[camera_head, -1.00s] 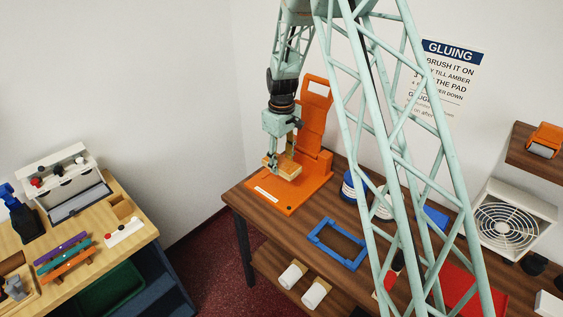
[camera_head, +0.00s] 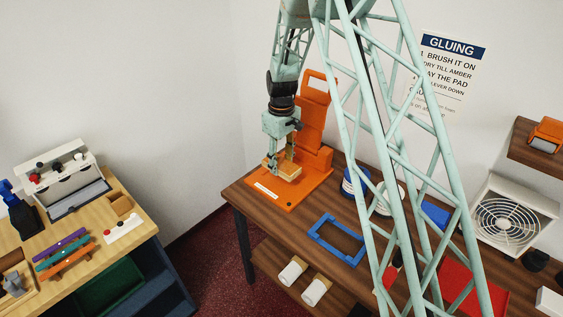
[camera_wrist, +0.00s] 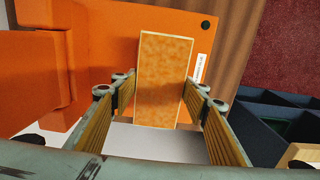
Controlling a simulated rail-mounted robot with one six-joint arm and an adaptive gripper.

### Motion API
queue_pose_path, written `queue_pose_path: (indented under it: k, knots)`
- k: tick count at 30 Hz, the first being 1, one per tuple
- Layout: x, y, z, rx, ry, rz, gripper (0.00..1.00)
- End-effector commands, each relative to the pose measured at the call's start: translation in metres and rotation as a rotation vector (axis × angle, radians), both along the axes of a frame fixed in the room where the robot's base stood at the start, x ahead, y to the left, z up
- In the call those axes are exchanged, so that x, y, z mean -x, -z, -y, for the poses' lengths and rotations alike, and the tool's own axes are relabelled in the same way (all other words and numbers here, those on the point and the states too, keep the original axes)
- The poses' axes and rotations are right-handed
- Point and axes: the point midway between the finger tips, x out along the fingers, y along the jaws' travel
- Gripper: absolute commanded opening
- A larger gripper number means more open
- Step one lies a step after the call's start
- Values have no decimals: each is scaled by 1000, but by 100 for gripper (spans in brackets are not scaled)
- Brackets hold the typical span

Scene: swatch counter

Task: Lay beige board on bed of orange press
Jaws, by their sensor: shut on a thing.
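The orange press (camera_head: 313,130) stands at the left end of the brown table, its flat bed (camera_head: 266,191) towards the front and its upright part behind. My gripper (camera_head: 279,165) is shut on the beige board (camera_head: 286,173), low over the bed. In the wrist view, the board (camera_wrist: 163,78) shows a mottled amber face with pale edges between my ribbed fingers (camera_wrist: 157,112). A pale grey surface shows nearer, between the fingers; I cannot tell whether it belongs to the board. The orange bed (camera_wrist: 105,40) lies behind. Whether the board touches the bed is unclear.
A blue frame (camera_head: 336,256) lies on the table right of the press. A blue-and-white jar (camera_head: 353,184) stands close to the bed's right side. A fan (camera_head: 506,222) is further right. Two white rolls (camera_head: 292,271) lie on the lower shelf.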

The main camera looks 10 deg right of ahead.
Motion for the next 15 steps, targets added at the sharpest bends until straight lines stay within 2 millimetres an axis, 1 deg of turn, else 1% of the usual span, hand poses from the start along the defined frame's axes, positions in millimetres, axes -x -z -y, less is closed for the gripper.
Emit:
queue_pose_path:
  k: [1, 15]
  knots:
    - [0, 4, 0, 0, 0, 0, 29]
    - [0, 33, 0, 0, 0, -1, 29]
